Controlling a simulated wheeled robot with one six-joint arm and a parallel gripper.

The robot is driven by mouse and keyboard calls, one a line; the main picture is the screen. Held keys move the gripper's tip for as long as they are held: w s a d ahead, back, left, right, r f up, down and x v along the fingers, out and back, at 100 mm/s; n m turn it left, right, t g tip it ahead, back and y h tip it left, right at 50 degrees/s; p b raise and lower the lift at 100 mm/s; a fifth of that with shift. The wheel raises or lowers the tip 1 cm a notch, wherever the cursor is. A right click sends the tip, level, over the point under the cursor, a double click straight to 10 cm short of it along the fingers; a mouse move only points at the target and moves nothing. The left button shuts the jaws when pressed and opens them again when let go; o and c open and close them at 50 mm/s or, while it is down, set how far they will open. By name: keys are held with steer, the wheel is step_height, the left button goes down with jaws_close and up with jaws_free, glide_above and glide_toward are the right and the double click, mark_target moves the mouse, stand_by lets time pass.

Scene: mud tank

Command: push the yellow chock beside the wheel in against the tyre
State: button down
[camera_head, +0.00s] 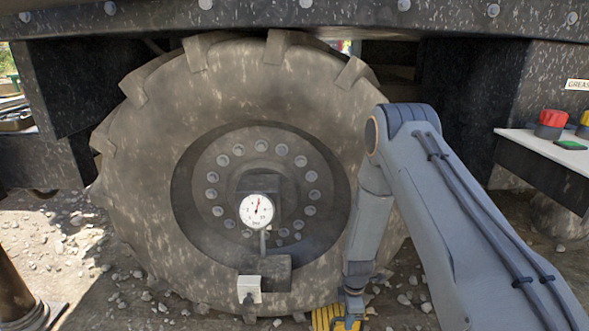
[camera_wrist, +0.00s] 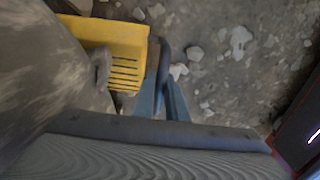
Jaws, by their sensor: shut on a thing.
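The yellow chock (camera_head: 322,318) is on the ground at the lower right of the big muddy tyre (camera_head: 130,190), partly cut off by the bottom edge of the head view. In the wrist view the ribbed chock (camera_wrist: 118,42) lies beside the tyre (camera_wrist: 35,70), which overlaps its left part. I cannot tell whether chock and tyre touch. My gripper (camera_head: 352,312) reaches down at the chock's right side. In the wrist view my gripper's fingers (camera_wrist: 162,95) are shut on the chock at its right edge, around a dark rounded part. The exact contact is partly hidden.
A dial gauge (camera_head: 256,211) stands in front of the hub, with a small white box (camera_head: 249,289) below it. A shelf (camera_head: 548,150) with red and yellow knobs is at the right. Stony ground (camera_wrist: 235,60) is open right of the chock. The dark chassis hangs overhead.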

steer(key=shift+w+a, duration=0.15)
steer(key=shift+a, duration=0.15)
steer(key=c, duration=1.3)
jaws_free()
steer(key=shift+r, duration=0.1)
step_height(320, 180, up, 10)
steer(key=p, duration=0.7)
